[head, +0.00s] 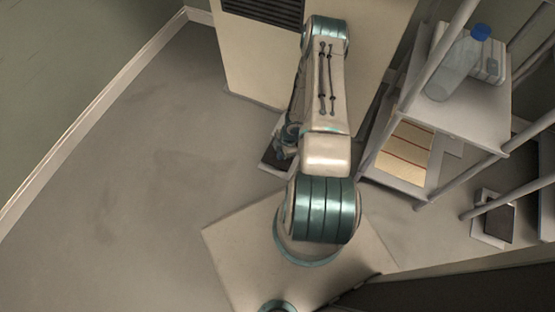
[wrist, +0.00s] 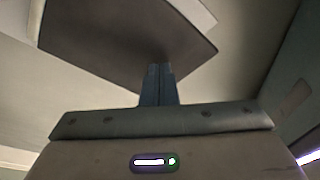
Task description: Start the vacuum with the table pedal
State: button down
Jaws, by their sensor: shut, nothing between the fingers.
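A dark flat pedal plate with a pale edge (head: 268,161) lies on the floor at the foot of a beige cabinet, partly hidden by my arm. In the wrist view a dark brown plate (wrist: 110,42) with a pale rim fills the top middle, and it looks like this pedal. My gripper (head: 284,152) points down over the pedal in the head view. In the wrist view its two dark fingers (wrist: 160,68) are together with nothing between them, their tips overlapping the plate's near edge. I cannot tell whether they touch it. A second pedal-like dark plate in a pale frame (head: 494,217) lies at the right.
The beige cabinet (head: 250,55) with a dark slatted grille (head: 265,10) stands behind the pedal. A tubular rack (head: 462,110) at the right holds a bottle with a blue cap (head: 458,66) and folded striped cloth (head: 405,152). The floor at the left is clear up to the wall.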

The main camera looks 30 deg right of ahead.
jog(key=shift+f, duration=0.1)
notch_tip(320, 180, down, 4)
jog(key=b, duration=0.3)
jog(key=shift+r, duration=0.5)
jog(key=shift+d+r+p, duration=0.15)
jog(key=shift+d+p, duration=0.1)
jog(key=shift+p, duration=0.2)
jog(key=shift+s+d+r+p, duration=0.1)
jog(key=shift+d+r+p, duration=0.05)
jog(key=shift+d, duration=0.55)
jog(key=shift+s+d+r+p, duration=0.1)
jog(key=shift+d+r+p, duration=0.05)
jog(key=shift+d, duration=0.55)
jog(key=p+v, duration=0.6)
jog(key=v, duration=0.7)
jog(key=shift+r, duration=0.45)
jog(key=shift+a, duration=0.1)
